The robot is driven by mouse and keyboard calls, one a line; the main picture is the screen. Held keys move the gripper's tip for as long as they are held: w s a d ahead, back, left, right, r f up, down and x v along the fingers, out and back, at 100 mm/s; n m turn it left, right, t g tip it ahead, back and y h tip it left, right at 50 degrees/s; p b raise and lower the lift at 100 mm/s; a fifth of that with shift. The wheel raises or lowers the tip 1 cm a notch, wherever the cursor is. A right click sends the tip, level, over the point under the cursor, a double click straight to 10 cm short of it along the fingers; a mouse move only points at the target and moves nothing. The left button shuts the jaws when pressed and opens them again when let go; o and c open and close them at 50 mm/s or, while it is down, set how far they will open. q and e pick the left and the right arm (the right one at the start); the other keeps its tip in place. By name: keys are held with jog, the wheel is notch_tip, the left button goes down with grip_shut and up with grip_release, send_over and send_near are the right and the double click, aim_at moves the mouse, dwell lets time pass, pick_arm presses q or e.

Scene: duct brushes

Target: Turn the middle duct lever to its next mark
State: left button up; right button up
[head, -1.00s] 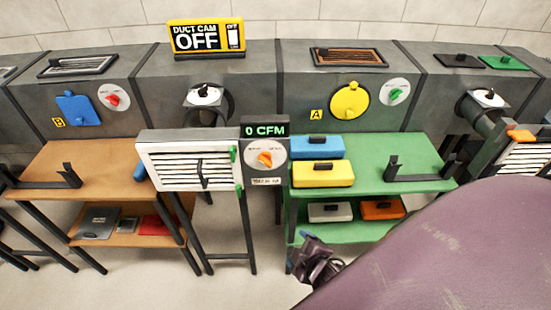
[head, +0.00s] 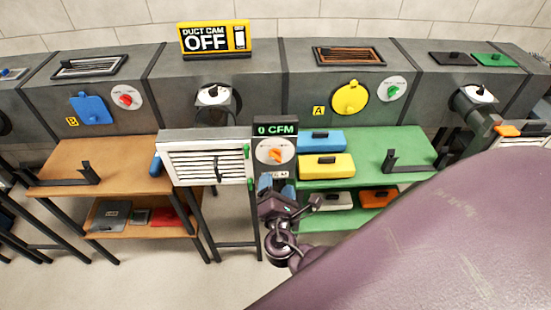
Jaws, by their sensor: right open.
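A black lever on a round white dial (head: 213,93) sits on the middle duct branch, behind the white louvred panel. An orange knob (head: 275,156) sits on a white dial on the grey box marked 0 CFM, right of that panel. My left gripper is not in view.
The louvred panel (head: 207,163) stands left of the box. A green table (head: 365,165) with yellow and blue cases (head: 325,165) is on the right, a brown table (head: 120,155) on the left. A yellow DUCT CAM OFF sign (head: 215,38) stands on the duct.

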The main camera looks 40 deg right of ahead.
aim_at(275, 160)
jog(key=x, duration=0.8)
jog(key=shift+w+p, duration=0.1)
jog(key=shift+p, duration=0.25)
jog(key=shift+w+d, duration=0.35)
jog(key=shift+w, duration=0.15)
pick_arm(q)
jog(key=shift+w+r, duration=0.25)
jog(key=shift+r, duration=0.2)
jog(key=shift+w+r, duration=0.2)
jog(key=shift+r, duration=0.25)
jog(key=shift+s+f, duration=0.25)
pick_arm(e)
jog(key=c, duration=0.9)
